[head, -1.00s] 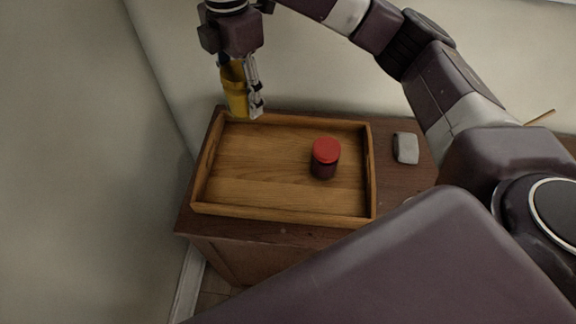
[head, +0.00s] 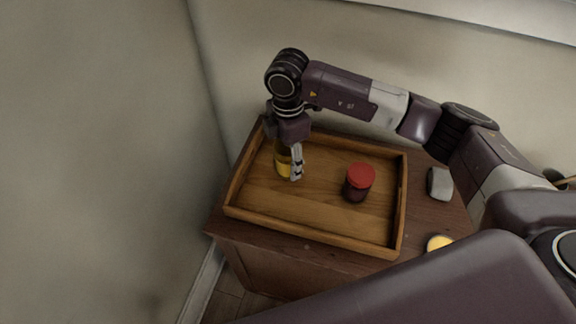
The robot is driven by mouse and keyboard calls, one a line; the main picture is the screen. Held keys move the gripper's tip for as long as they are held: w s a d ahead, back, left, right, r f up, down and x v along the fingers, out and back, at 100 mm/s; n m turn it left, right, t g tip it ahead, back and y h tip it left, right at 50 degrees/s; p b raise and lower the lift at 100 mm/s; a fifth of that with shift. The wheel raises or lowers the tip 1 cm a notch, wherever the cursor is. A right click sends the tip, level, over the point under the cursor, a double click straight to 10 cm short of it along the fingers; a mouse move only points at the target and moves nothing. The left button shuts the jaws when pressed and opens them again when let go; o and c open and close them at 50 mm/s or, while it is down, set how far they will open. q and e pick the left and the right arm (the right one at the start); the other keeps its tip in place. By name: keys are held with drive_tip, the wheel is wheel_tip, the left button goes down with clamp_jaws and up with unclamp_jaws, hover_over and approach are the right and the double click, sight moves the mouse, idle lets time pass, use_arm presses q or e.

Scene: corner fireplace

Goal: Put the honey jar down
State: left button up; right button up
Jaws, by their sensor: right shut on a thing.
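The honey jar (head: 282,160) is yellow and partly hidden behind the fingers of my right gripper (head: 293,172). My right gripper is shut on it and points down over the back left part of the wooden tray (head: 318,239). The jar's lower end is at or close to the tray floor; I cannot tell if it touches. My left gripper is not in view.
A dark jar with a red lid (head: 359,181) stands in the tray, right of the honey jar. A grey block (head: 440,184) and a yellow round thing (head: 439,243) lie on the cabinet top (head: 427,212) right of the tray. Walls close in behind and left.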

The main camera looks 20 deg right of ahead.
sight(288, 169)
wheel_tip(288, 169, down, 3)
drive_tip(key=shift+f, duration=0.2)
drive_tip(key=shift+f, duration=0.15)
drive_tip(key=o, duration=1.5)
drive_tip(key=shift+c, duration=0.2)
